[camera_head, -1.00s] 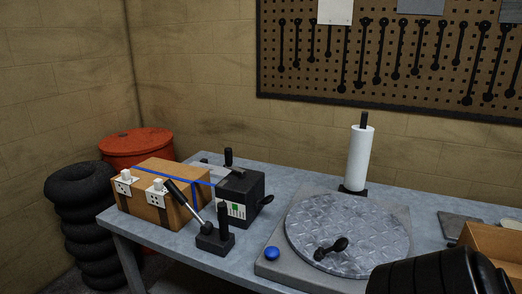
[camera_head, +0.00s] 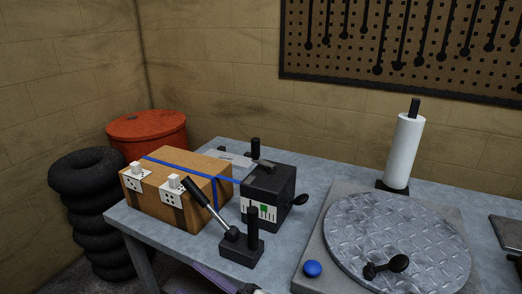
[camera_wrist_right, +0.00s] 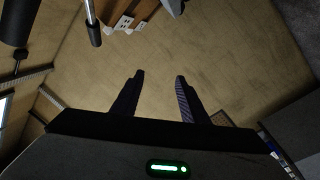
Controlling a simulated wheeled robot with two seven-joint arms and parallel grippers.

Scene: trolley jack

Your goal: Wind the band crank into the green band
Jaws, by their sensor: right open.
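A black tension box (camera_head: 268,196) stands on the bench, with a blue band (camera_head: 187,167) running to it from around a brown carton (camera_head: 160,203). Its front has a white scale with a green patch (camera_head: 263,210); I cannot make out a pointer. The band crank (camera_head: 299,200), with a dark knob, sticks out at the box's right side. My right gripper (camera_wrist_right: 158,76) is open and empty in its wrist view, with the carton (camera_wrist_right: 135,12) beyond its fingers. My left gripper is not in view.
A lever with a black grip (camera_head: 200,196) stands on a black base before the box. To the right are a round plate (camera_head: 395,235) with its own crank, a blue knob (camera_head: 312,268) and a white roll (camera_head: 405,152). Tyres (camera_head: 90,215) and a red drum stand left.

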